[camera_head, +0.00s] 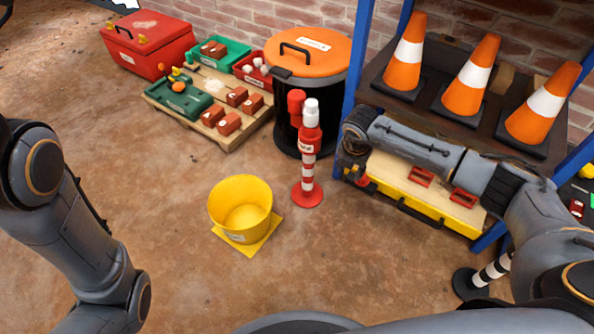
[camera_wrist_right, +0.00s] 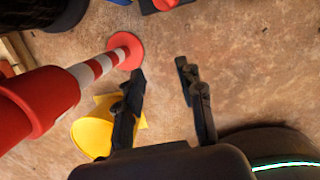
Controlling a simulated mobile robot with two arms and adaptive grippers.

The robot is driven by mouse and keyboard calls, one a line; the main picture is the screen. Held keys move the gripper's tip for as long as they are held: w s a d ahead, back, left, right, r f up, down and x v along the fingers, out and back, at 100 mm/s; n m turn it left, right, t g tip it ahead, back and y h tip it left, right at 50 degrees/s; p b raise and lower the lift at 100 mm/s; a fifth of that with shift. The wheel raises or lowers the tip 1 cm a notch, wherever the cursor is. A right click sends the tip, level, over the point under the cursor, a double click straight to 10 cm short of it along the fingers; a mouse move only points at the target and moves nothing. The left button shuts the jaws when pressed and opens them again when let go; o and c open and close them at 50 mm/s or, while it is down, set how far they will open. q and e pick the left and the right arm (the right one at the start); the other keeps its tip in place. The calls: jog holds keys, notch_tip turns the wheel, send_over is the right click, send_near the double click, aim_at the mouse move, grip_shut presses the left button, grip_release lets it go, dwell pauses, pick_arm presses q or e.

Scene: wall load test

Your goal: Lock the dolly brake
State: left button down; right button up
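I cannot make out a dolly or a brake for certain. A low wooden platform (camera_head: 203,128) at the back holds bins and bricks; no wheels or brake pedal show on it. A red-and-white striped post (camera_head: 309,165) with a white cap stands upright on a round red base, which also shows in the right wrist view (camera_wrist_right: 126,50). My right gripper (camera_head: 354,168) is beside the blue shelf post, right of the striped post. In the right wrist view its two fingers (camera_wrist_right: 160,72) are apart, with bare floor between them. My left gripper is out of view; only my left arm shows.
A yellow bucket (camera_head: 240,207) stands on the floor left of the striped post. A black bin with an orange lid (camera_head: 312,52) is behind it. The front-centre floor is clear.

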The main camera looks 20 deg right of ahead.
jog(key=s+a+r+m+y+p, duration=0.1)
jog(key=s+a+r+y+p, duration=0.1)
jog(key=a+y+p, duration=0.2)
jog(key=s+a+r+y+p, duration=0.2)
jog(key=a+y+p, duration=0.3)
jog(key=a+p, duration=0.3)
jog(key=a+r, duration=0.1)
jog(key=a, duration=0.3)
jog(key=shift+a+r+m, duration=0.15)
jog(key=shift+r+m, duration=0.1)
jog(key=shift+m, duration=0.15)
